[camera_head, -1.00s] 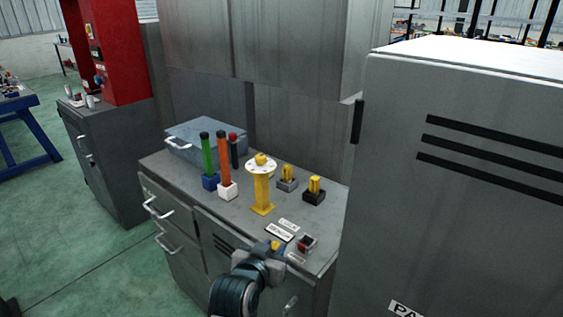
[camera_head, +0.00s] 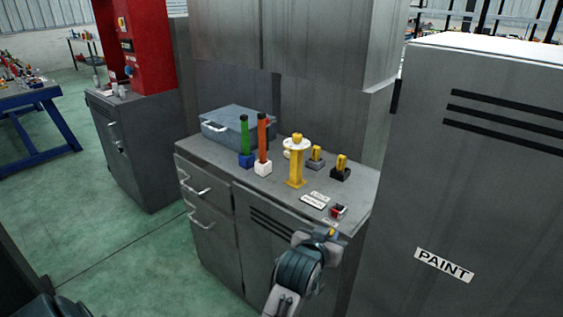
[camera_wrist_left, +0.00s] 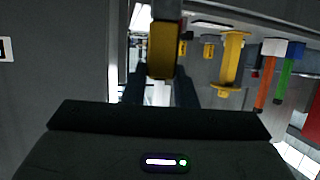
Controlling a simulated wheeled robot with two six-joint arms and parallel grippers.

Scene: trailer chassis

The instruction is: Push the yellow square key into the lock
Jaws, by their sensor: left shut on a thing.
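My left gripper (camera_head: 322,236) is low at the front right edge of the grey cabinet top. It is shut on the yellow key (camera_head: 332,233), which shows between the two fingers in the left wrist view (camera_wrist_left: 162,50). A small grey box with a red and black face (camera_head: 338,211) sits on the top just beyond the gripper, beside the label plates. I cannot tell for sure whether it is the lock, and no opening is readable. The key appears apart from it. My right gripper is not in view.
A yellow post with a white disc (camera_head: 296,170) stands behind the label plates (camera_head: 313,202). Two yellow pieces in dark holders (camera_head: 341,168) are to its right. Green and orange sticks (camera_head: 263,140) and a blue-grey case (camera_head: 237,124) are left. A tall PAINT cabinet (camera_head: 480,170) bounds the right.

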